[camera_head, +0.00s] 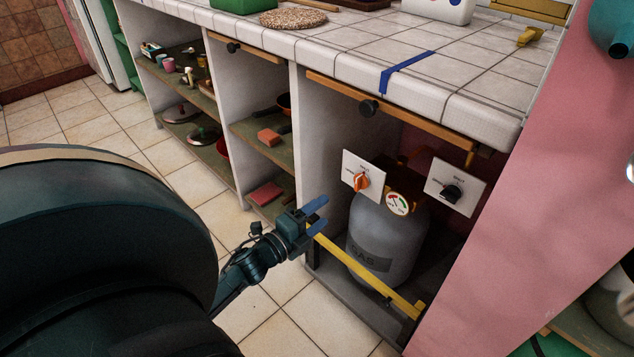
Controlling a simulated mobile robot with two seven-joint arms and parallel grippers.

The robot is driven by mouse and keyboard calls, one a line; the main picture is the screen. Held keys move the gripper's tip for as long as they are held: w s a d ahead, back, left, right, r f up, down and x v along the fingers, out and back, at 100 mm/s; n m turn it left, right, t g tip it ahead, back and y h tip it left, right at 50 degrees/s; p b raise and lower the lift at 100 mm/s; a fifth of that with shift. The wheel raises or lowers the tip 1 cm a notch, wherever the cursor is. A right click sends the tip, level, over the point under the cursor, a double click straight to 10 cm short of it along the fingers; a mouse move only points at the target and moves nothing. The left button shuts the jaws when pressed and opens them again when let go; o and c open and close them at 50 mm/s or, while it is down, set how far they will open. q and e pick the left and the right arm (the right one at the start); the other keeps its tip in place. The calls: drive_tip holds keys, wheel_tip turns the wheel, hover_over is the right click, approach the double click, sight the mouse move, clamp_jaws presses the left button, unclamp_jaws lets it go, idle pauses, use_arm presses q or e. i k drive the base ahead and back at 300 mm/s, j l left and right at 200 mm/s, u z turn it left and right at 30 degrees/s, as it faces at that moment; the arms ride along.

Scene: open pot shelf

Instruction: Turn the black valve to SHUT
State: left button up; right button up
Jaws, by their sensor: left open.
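The black valve (452,193) is a dark knob on a white plate (468,182) at the right of the open gas compartment. The print on the plate is too small to read. A second white plate (352,166) to its left carries an orange valve (361,182). My left gripper (317,213) has blue fingertips, is open and empty, and is in front of the compartment's left side, left of and lower than the black valve. It is apart from both valves. My right gripper does not show.
A grey gas bottle (385,240) with a round gauge (397,203) stands between and below the plates. A yellow bar (365,272) crosses low in front of it. The tiled counter (470,55) overhangs above. A pink wall (520,230) bounds the right.

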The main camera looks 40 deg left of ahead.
sight(452, 192)
drive_tip(key=k+j, duration=0.1)
drive_tip(key=k, duration=0.9)
